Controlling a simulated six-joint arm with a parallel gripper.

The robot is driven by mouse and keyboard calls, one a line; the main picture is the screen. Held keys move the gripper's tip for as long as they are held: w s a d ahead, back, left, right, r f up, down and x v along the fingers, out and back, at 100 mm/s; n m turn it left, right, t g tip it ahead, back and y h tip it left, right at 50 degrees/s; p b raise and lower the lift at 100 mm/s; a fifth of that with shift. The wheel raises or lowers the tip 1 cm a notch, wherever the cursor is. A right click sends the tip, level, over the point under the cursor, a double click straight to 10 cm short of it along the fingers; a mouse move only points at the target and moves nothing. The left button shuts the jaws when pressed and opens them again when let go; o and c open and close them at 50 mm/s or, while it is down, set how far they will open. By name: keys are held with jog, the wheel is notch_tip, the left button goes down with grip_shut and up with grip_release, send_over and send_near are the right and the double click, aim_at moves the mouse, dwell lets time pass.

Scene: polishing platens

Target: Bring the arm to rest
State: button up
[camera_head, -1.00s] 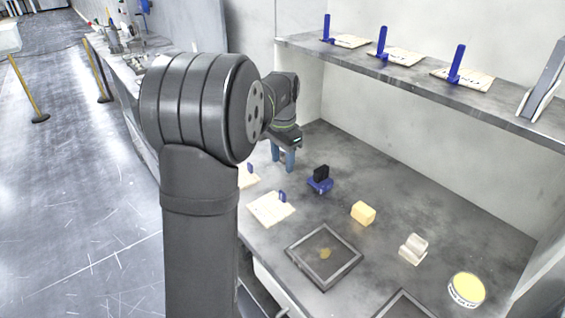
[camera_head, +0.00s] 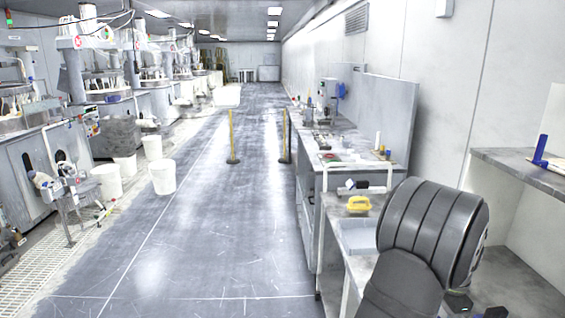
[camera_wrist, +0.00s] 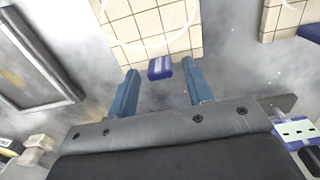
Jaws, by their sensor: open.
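My gripper (camera_wrist: 159,68) shows in the wrist view with its two blue fingers spread wide apart and nothing held. Past the fingertips lies a cream tiled plate (camera_wrist: 150,30) with a grid of lines and a faint round mark. A small blue block (camera_wrist: 160,67) at the plate's near edge shows between the fingers in the picture. I cannot tell how far below the fingers it is. In the head view my gripper is out of frame, and only a dark bulky link of my arm shows at the lower right.
In the wrist view, a dark-framed tray (camera_wrist: 40,60) lies left and another cream plate (camera_wrist: 290,18) upper right. In the head view, a yellow object (camera_head: 358,204) sits on the bench near my arm. Barrier posts (camera_head: 232,140) stand on the aisle floor, and white buckets (camera_head: 162,176) stand left.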

notch_tip(320, 180, up, 2)
jog(key=shift+r, duration=0.8)
